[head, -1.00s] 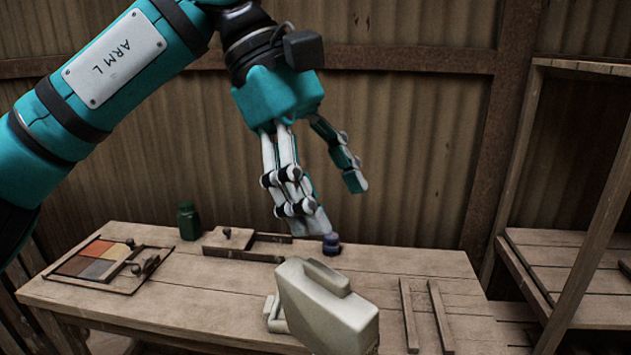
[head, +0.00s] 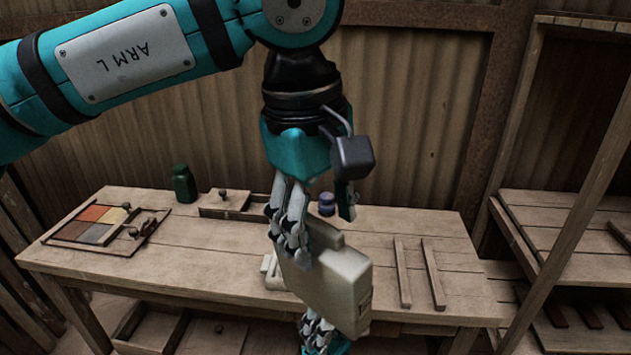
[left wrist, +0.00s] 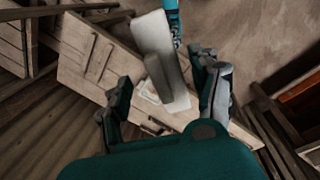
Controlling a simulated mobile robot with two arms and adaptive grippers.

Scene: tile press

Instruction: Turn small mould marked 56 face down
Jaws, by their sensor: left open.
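The small mould (head: 330,285) is a pale cream block, held tilted in the air in front of the table. A small dark marking shows on its right edge, too small to read. My left gripper (head: 318,232) is open, pointing down at the mould's upper end. In the left wrist view the mould (left wrist: 160,55) reaches in between its spread fingers; contact cannot be told. My right gripper (head: 322,335) is at the mould's lower end and appears closed on it; its fingertips are partly hidden. It also shows in the left wrist view (left wrist: 173,18).
The wooden table (head: 200,262) carries a colour-patch board (head: 92,225), a green jar (head: 184,184), a small purple jar (head: 326,204), a wooden frame (head: 225,204) and two wooden strips (head: 433,273). A pale object (head: 270,272) lies behind the mould. Shelving (head: 560,235) stands right.

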